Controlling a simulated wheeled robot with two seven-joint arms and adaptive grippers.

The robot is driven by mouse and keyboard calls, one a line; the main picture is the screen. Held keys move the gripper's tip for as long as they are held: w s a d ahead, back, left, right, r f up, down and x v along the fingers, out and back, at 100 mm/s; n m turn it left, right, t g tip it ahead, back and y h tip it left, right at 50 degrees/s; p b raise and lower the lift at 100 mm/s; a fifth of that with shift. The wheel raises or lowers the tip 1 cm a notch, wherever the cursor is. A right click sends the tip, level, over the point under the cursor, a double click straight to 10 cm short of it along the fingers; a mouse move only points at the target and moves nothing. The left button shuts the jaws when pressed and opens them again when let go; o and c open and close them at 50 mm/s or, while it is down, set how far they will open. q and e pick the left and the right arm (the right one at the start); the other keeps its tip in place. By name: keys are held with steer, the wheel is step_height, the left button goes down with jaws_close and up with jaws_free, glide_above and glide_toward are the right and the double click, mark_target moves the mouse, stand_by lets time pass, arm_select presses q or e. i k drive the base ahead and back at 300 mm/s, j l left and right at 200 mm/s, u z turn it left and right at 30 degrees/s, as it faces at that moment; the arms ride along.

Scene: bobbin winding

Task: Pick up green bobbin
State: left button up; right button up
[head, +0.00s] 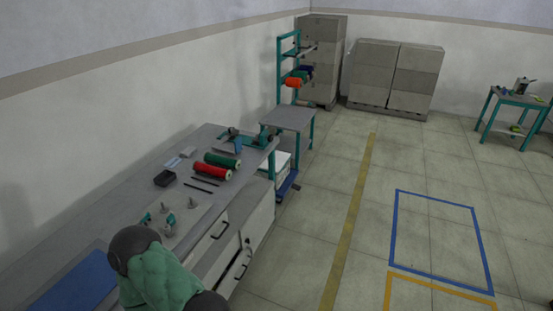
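The green bobbin (222,160) lies on its side on the grey workbench (112,207), towards its far end. A red bobbin (211,171) lies right beside it, on the near side. Nothing holds the green bobbin. Part of my own arm shows at the bottom of the head view, over the near part of the bench and well short of the bobbins. Neither of my grippers can be seen.
Dark rods (203,181) and a black tray (165,179) lie near the bobbins. A light board with small fittings (193,203) is nearer. A teal-and-grey device (231,140) stands behind. A teal rack (280,70) holds more spools. Floor to the right is open.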

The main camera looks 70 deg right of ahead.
mark_target(223, 161)
steer(key=i+j+z, duration=0.15)
steer(key=z, duration=2)
